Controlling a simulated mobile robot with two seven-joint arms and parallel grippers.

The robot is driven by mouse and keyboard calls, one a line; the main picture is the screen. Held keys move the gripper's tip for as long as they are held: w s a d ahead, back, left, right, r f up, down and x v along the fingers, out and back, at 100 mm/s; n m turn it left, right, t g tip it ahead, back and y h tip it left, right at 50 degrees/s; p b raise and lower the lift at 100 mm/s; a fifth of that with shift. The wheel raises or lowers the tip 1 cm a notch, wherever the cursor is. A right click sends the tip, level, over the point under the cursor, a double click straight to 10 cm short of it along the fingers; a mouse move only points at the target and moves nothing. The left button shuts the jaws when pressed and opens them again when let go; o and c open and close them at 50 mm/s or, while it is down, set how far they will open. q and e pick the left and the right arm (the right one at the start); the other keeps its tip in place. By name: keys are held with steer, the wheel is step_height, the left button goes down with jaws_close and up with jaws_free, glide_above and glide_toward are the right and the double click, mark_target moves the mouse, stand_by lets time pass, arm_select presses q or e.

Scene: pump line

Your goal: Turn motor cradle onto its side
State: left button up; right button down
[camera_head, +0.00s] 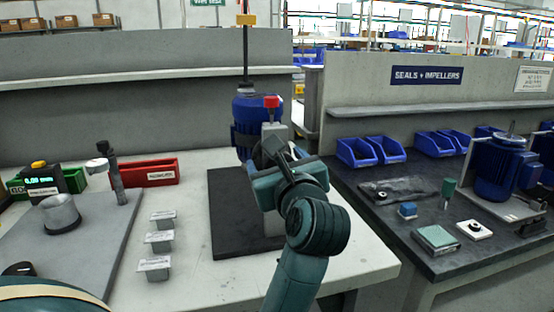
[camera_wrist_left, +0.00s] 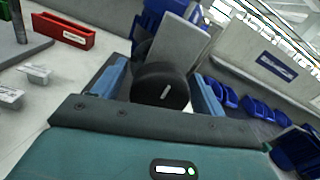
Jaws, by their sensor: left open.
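The motor cradle is mostly hidden behind my left gripper. Its upright grey post (camera_head: 271,130) carries a red cap and stands on a dark mat (camera_head: 225,225). A blue motor (camera_head: 250,108) stands upright behind the post. My left gripper (camera_head: 274,160) is open in front of the cradle. In the left wrist view, a round black knob (camera_wrist_left: 160,88) lies between the open blue fingers (camera_wrist_left: 163,80), with the grey post (camera_wrist_left: 178,45) behind it. I cannot tell whether the fingers touch the knob. My right gripper is not in view.
Several small grey labelled blocks (camera_head: 159,241) stand left of the mat. A red bin (camera_head: 150,172) and a digital gauge (camera_head: 42,182) are farther left. A dark bench (camera_head: 390,220) at right holds blue bins (camera_head: 370,151) and another motor (camera_head: 495,170). A hoist line (camera_head: 246,55) hangs above the blue motor.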

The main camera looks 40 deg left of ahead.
arm_select(q)
steer(key=shift+c, duration=0.5)
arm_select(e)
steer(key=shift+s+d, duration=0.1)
arm_select(q)
steer(key=c, duration=1.3)
steer(key=m+p, duration=0.3)
steer(key=o, duration=1.1)
steer(key=shift+c, duration=0.2)
steer(key=o, duration=0.3)
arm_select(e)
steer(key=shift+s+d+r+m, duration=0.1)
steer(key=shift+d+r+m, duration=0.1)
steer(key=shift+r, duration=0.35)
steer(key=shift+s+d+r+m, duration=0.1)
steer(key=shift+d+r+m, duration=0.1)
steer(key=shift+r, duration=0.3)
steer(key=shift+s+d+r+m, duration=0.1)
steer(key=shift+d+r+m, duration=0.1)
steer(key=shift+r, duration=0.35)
arm_select(q)
steer(key=shift+o, duration=0.2)
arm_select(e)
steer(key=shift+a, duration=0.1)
